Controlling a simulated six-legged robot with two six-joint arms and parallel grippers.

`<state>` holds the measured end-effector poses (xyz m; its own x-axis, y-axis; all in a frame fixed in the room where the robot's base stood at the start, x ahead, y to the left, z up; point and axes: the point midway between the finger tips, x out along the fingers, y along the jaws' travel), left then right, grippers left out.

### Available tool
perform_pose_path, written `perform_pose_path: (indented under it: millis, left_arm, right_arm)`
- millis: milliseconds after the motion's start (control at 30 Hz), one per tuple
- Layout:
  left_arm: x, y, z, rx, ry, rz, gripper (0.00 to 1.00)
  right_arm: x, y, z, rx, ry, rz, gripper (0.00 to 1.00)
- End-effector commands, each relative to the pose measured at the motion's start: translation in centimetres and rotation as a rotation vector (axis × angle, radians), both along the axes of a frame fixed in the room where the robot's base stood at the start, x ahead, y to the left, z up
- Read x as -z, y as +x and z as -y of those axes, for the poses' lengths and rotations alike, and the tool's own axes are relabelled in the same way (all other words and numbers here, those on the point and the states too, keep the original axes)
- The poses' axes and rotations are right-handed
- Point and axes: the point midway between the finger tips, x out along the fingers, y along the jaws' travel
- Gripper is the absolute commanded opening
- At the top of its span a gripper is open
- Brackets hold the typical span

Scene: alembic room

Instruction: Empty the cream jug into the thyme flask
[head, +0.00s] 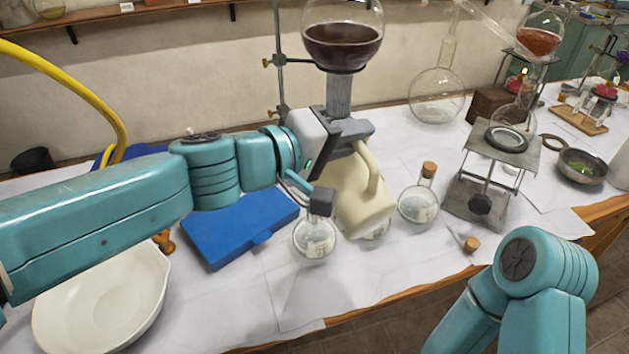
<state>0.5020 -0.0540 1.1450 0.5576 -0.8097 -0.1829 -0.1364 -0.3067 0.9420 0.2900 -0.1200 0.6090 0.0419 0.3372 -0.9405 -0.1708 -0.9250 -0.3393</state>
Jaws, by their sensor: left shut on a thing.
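My left gripper (332,168) is shut on the cream jug (352,198) and holds it tilted over the table. The jug's handle is on its upper right side; its mouth and any stream cannot be made out. A small round glass flask (315,240) with a pale label stands just left of the jug, its neck partly hidden by the gripper. A corked flask (418,204) stands to the right. Part of another glass shows behind the jug's lower edge. The labels are too small to read, so I cannot tell which is the thyme flask. My right gripper is out of view.
A loose cork (471,244) lies on the white cloth. A stand with a dark-filled round flask (342,45) rises behind the jug. A blue case (232,228) and white dish (100,300) are left. A metal lab jack (492,180) stands right, with a mortar-like bowl (583,166) beyond.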

Motion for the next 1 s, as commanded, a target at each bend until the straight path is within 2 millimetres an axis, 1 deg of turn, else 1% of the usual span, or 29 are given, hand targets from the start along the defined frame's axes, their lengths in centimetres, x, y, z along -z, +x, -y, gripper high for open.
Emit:
perform_pose_path:
  millis: [1000]
  left_arm:
    - [-0.37,0.47,-0.28,0.000,-0.020,-0.032,0.00]
  right_arm:
    - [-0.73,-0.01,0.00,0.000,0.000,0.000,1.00]
